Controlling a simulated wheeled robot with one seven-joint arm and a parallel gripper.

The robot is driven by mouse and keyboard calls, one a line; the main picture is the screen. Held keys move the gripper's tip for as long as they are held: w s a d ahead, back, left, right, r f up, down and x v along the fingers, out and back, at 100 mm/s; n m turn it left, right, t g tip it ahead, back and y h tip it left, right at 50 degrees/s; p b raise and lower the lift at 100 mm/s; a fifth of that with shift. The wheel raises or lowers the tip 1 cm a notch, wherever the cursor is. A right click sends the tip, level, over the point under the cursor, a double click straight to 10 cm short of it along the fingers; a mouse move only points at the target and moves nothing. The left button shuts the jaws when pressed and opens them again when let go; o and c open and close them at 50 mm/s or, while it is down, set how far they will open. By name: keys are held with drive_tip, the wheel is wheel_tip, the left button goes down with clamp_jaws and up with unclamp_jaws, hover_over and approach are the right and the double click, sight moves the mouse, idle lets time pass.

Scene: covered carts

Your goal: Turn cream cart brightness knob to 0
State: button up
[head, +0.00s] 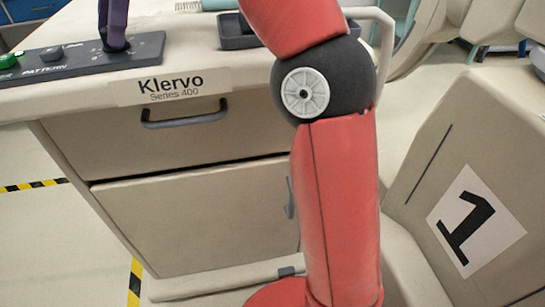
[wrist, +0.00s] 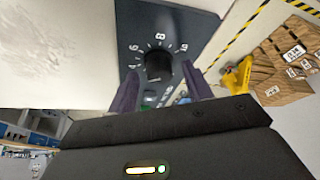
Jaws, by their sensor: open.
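The cream cart (head: 170,150) carries a dark control panel (head: 140,50) on its top at the left in the head view. In the wrist view a round black knob (wrist: 158,66) sits on the dark panel (wrist: 170,22), ringed by white tick marks and numbers, with 8 at the top of the picture. My gripper (wrist: 161,75) is open, with one purple finger on each side of the knob. I cannot tell whether the fingers touch it. In the head view my gripper (head: 116,47) points down at the panel and hides most of that knob. The pointer's setting is unclear.
Another knob (head: 52,53) by the word PATTERN and a green button (head: 8,61) sit on the same panel. A dark tray (head: 235,35) lies on the cart top. A chair-like cream form marked 1 (head: 475,220) stands at right. Boxes (wrist: 285,60) stand beyond.

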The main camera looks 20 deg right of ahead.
drive_tip(key=shift+s+m, duration=0.1)
drive_tip(key=shift+m, duration=0.2)
